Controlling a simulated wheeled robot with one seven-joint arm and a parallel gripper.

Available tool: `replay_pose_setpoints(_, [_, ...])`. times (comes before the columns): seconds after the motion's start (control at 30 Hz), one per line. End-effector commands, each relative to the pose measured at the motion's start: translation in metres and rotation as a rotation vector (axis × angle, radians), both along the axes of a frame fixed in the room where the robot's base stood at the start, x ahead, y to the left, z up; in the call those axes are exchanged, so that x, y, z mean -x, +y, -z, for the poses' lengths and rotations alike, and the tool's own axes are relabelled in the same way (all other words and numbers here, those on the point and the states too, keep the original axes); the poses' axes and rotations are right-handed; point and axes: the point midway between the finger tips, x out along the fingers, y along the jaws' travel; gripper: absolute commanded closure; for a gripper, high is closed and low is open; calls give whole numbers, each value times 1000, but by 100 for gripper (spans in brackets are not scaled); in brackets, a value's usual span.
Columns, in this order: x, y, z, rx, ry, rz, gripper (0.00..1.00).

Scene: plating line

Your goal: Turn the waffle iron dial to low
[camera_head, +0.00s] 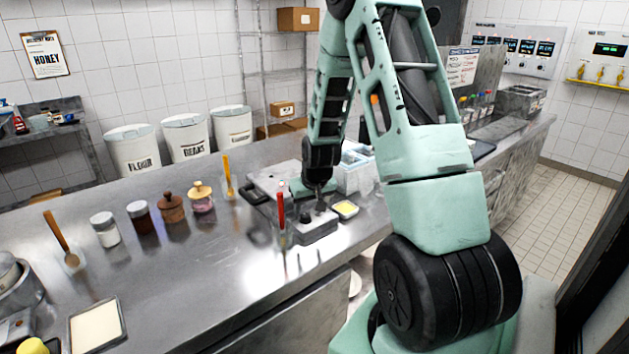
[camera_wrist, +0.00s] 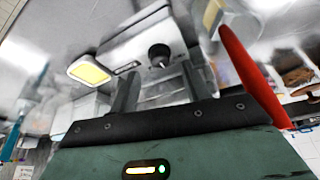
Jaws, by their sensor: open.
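In the wrist view the dial (camera_wrist: 159,54) is a round black knob on the box's light face. My gripper (camera_wrist: 159,82) is open and empty; the dial shows ahead of the gap between its fingers, apparently not touched. In the head view my gripper (camera_head: 319,202) is just above the control box. The dial's setting marks are too small to read.
A red-handled utensil (camera_head: 281,208) stands close left of the box; it also shows in the wrist view (camera_wrist: 250,75). A small yellow-filled dish (camera_head: 345,209) sits close right. Several jars (camera_head: 171,207) stand along the counter's left. The counter's front middle is clear.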

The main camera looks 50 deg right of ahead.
Motion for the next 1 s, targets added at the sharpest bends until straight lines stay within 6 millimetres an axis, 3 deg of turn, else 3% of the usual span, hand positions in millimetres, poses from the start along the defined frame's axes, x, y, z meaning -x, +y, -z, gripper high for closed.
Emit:
replay_pose_setpoints(0.6, [39,21,-107,3,-3,0,53])
replay_pose_setpoints(0.8, [45,24,-124,0,-1,1,53])
replay_pose_setpoints(1.0, [47,25,-128,-1,1,1,53])
